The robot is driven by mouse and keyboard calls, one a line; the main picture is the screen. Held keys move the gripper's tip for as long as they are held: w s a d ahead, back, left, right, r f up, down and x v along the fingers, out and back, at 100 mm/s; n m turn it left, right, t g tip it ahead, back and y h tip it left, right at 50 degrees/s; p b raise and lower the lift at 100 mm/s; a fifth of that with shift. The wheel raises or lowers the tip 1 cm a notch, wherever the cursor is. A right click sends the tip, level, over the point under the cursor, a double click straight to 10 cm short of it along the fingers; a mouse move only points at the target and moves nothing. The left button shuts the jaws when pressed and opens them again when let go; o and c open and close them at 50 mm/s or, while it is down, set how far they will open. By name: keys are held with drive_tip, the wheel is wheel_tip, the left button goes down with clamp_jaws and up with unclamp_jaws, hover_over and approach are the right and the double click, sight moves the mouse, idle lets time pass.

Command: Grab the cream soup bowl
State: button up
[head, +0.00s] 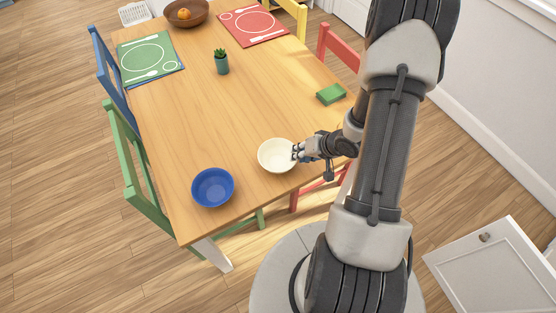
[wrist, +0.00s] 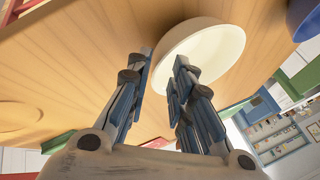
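The cream soup bowl (head: 275,155) stands upright near the front edge of the wooden table (head: 185,110). My gripper (head: 298,153) is at the bowl's right side in the head view. In the wrist view, the two fingers of my gripper (wrist: 165,58) are apart, with a visible gap. The bowl (wrist: 205,45) shows beyond and between the fingertips, with part of its rim in line with the gap. I cannot tell whether a finger touches it. The bowl's right edge is partly hidden by the fingers in the head view.
A blue bowl (head: 212,188) stands left of the cream bowl. Chairs surround the table, including a green one (head: 135,170). The table's middle is clear.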

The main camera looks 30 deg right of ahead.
sight(278, 159)
drive_tip(key=b+x, duration=0.2)
drive_tip(key=x, duration=0.2)
drive_tip(key=shift+f, duration=0.4)
drive_tip(key=shift+r, duration=0.1)
drive_tip(key=shift+c, duration=0.5)
clamp_jaws()
